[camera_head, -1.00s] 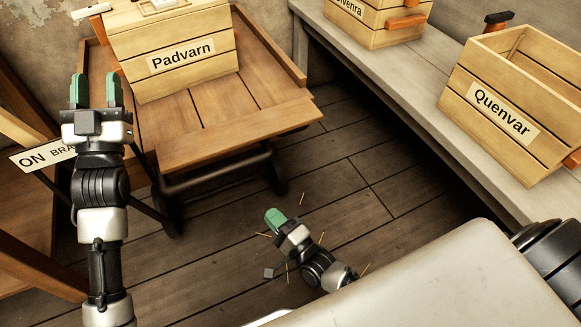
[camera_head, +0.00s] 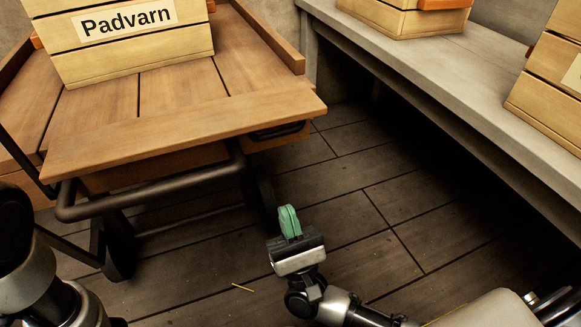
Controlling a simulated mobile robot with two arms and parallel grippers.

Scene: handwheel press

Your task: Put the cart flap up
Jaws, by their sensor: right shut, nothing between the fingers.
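The cart (camera_head: 112,90) stands at the left with a bed of wooden planks. Its flap (camera_head: 185,127) looks like the wide board across the near end; it lies about flat, level with the planks, not upright. A dark tubular bar (camera_head: 150,187) runs below it. My right gripper (camera_head: 288,221), with green fingertips, is shut and empty. It is in front of the cart, below and right of the flap's near right corner, and appears apart from it. My left gripper is out of the picture; only part of my left arm shows at the lower left.
A crate labelled Padvarn (camera_head: 135,45) stands on the cart bed behind the flap. A grey bench (camera_head: 455,95) along the right carries two more crates, one at the back (camera_head: 410,20) and one at the right edge (camera_head: 548,85). Dark floor (camera_head: 345,185) lies open between cart and bench.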

